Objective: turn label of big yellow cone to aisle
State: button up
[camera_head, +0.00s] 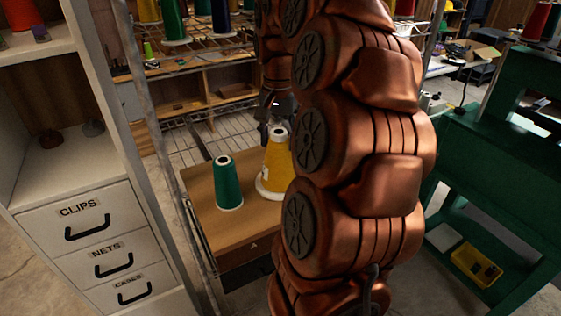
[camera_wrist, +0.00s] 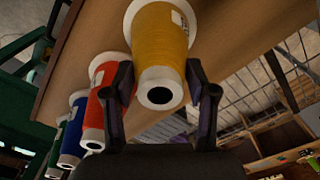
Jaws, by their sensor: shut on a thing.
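The big yellow cone (camera_head: 275,162) stands upright on the wooden tabletop, right of the green cone, partly hidden by my arm. In the wrist view the yellow cone (camera_wrist: 160,45) sits between my two dark fingers, its open top hole facing the camera. A white label (camera_wrist: 180,21) shows on its upper right side there, and a pale patch shows on its left side in the head view. My gripper (camera_wrist: 160,80) is shut on the yellow cone near its top.
A green cone (camera_head: 228,183) stands close left on the wooden tabletop (camera_head: 225,230). In the wrist view a red cone (camera_wrist: 104,90) stands beside the left finger, with blue and green cones beyond. Wire mesh stands behind; a white drawer cabinet (camera_head: 90,215) is at left.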

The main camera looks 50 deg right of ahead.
jog(key=shift+r, duration=0.25)
dwell(0.3)
jog(key=n, duration=0.3)
jog(key=shift+n, duration=0.4)
jog(key=n+p, duration=0.2)
jog(key=n, duration=0.4)
jog(key=shift+r, duration=0.1)
jog(key=n+p, duration=0.1)
jog(key=n, duration=0.3)
jog(key=shift+n+p, duration=0.35)
jog(key=shift+n, duration=0.05)
jog(key=n+p, duration=0.2)
jog(key=n, duration=0.3)
jog(key=shift+n, duration=0.8)
jog(key=shift+f, duration=0.35)
